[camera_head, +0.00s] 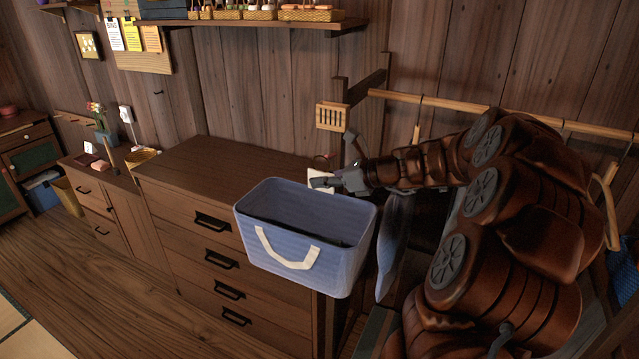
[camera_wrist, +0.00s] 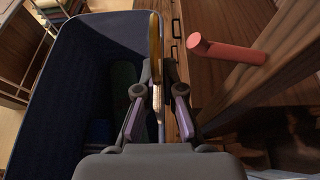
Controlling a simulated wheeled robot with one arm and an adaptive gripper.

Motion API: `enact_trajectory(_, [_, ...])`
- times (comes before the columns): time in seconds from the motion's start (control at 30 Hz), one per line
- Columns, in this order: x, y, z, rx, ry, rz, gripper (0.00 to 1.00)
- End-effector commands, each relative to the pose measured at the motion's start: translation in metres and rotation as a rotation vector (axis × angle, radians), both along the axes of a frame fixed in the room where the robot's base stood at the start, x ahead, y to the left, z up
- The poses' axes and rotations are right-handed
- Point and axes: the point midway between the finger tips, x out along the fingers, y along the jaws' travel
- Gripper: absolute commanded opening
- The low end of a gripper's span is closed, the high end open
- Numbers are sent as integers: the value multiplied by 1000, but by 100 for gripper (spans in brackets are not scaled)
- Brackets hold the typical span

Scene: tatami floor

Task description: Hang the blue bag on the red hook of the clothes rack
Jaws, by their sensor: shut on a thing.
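The blue bag (camera_head: 305,262) hangs from my gripper (camera_head: 338,181) beside the wooden dresser. It is roughly upright and open at the top. Its near white handle (camera_head: 287,253) droops over the front side. My gripper is shut on the far handle (camera_head: 320,173), which is mostly hidden by the fingers. In the wrist view, my gripper (camera_wrist: 157,90) pinches the pale handle strap at the rim, and the bag's dark inside (camera_wrist: 85,75) lies to the left. The red hook (camera_wrist: 228,50) juts from a wooden post to the right of the fingers, apart from the handle. In the head view it shows small (camera_head: 325,156).
The clothes rack's post (camera_head: 384,75) and rail (camera_head: 470,107) stand behind my arm, with hangers on the rail. The dresser (camera_head: 200,165) is left of the bag. A small slatted wooden box (camera_head: 331,117) is by the rack post.

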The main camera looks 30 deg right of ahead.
Motion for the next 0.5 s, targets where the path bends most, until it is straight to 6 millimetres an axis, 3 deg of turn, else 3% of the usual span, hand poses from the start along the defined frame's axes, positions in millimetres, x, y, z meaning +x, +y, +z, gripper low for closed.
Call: enact_trajectory(0.5, [13, -22, -2, -1, 0, -4, 0])
